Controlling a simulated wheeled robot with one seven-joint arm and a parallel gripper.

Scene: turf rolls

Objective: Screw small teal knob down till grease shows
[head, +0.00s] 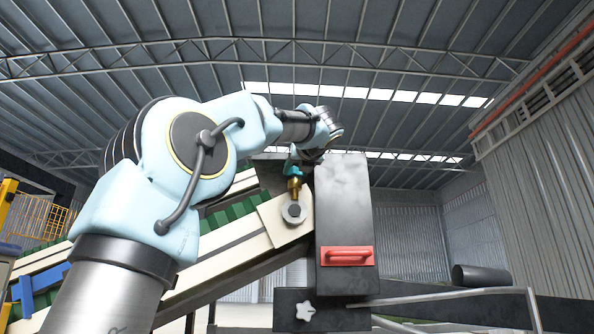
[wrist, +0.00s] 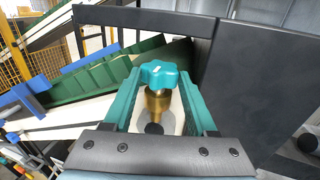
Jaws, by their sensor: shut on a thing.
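The small teal knob (wrist: 163,74) sits upright on a brass-coloured grease cup (wrist: 156,104) in the wrist view, with a short white mark on its top. In the head view the knob (head: 293,171) and brass cup (head: 294,185) stand above a round grey bearing end (head: 293,212) on the conveyor's cream side plate. My gripper (wrist: 160,73) has its teal fingers on either side of the knob and is shut on it. In the head view the fingers are largely hidden by my wrist. No grease can be made out in either view.
A tall dark box (head: 343,205) with a red handle (head: 347,256) stands close to the right of the cup. The green ribbed belt (wrist: 115,80) runs on the left. A white star-shaped knob (head: 305,310) sits lower down.

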